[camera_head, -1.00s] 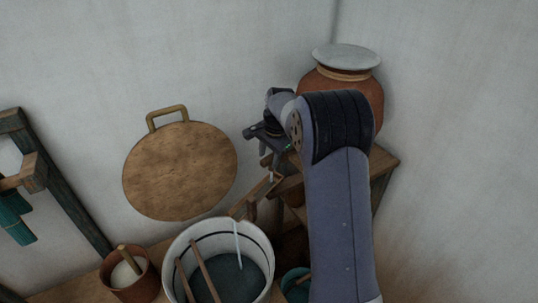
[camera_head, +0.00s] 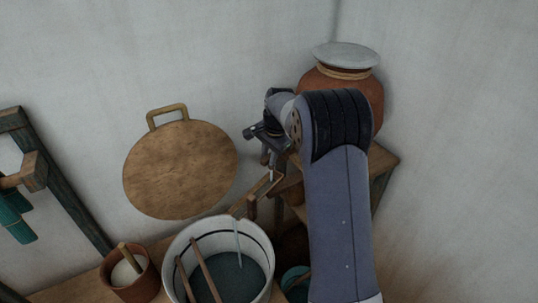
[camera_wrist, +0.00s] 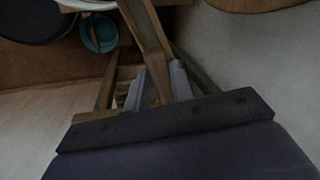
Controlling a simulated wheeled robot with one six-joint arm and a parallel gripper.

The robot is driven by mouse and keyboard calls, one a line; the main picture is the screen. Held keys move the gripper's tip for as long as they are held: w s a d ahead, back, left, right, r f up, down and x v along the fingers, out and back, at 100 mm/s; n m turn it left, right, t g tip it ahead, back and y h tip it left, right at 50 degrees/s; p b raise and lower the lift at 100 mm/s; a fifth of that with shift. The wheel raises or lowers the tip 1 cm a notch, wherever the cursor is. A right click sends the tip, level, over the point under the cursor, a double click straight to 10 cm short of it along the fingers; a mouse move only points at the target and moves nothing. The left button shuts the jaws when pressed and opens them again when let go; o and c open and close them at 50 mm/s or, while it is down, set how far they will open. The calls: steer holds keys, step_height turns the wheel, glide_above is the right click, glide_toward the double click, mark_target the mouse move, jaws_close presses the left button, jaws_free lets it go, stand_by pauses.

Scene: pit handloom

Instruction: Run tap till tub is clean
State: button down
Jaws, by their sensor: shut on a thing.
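The white tub (camera_head: 264,243) with a dark band stands at the bottom centre of the head view. It holds dark blue-grey liquid (camera_head: 240,280), and two wooden sticks (camera_head: 205,268) lean in it. A thin pale stream (camera_head: 238,238) falls into it from the wooden spout (camera_head: 249,202) above its rear rim. My gripper (camera_head: 268,158) is above and right of the spout. In the wrist view my gripper (camera_wrist: 160,88) is shut on a wooden bar (camera_wrist: 148,35). I cannot tell whether this bar is the spout or a tap handle.
A lidded clay pot (camera_head: 372,88) stands on a wooden stand (camera_head: 384,163) behind my arm. A round wooden board (camera_head: 180,170) is against the wall. A small brown pot (camera_head: 136,287) is left of the tub, and a teal bowl (camera_head: 291,276) is right of it.

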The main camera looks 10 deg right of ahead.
steer(key=shift+s, duration=0.1)
steer(key=s+d+n+g+y+p, duration=0.1)
steer(key=s+d+n+g+p, duration=0.1)
steer(key=d+n, duration=0.6)
steer(key=shift+s+n, duration=0.35)
steer(key=shift+n, duration=2.35)
steer(key=shift+d, duration=0.1)
steer(key=shift+r, duration=0.1)
steer(key=c, duration=1.2)
jaws_free()
steer(key=shift+c, duration=0.2)
step_height(320, 180, up, 10)
steer(key=d+b, duration=0.1)
steer(key=d, duration=0.1)
steer(key=shift+w+r, duration=0.2)
steer(key=shift+r, duration=0.05)
